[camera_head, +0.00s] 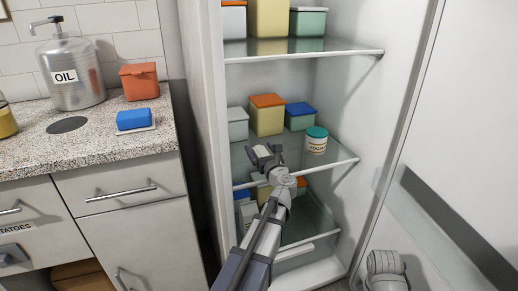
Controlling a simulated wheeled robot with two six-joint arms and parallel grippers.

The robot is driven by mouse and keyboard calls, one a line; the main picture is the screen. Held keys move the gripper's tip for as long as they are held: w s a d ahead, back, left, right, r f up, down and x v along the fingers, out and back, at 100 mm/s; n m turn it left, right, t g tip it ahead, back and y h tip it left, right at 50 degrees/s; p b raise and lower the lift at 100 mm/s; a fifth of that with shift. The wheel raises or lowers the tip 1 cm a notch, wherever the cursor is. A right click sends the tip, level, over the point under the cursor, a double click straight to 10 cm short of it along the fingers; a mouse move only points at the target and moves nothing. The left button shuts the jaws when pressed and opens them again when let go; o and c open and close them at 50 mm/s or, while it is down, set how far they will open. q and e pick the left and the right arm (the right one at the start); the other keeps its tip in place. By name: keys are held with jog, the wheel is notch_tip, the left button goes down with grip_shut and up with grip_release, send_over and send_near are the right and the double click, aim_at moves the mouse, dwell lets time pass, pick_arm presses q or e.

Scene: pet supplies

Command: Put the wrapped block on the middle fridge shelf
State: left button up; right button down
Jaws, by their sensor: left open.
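A small blue block (134,119) with a white base or wrapper under it sits on the speckled counter at left; it is the only thing that looks like the wrapped block. The middle fridge shelf (336,161) is glass and holds boxes at its back and a white jar with a teal lid (316,140) near its front right. My left gripper (264,153) is open, with nothing seen between its fingers.
An orange box (139,81) and a metal oil canister (73,68) stand behind the block. The fridge's upper shelf (345,50) and lower shelf hold more boxes. The fridge's side wall stands between counter and shelves; the open door is at right.

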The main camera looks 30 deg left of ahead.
pick_arm(q)
jog(key=v, duration=1.1)
jog(key=shift+s, duration=0.1)
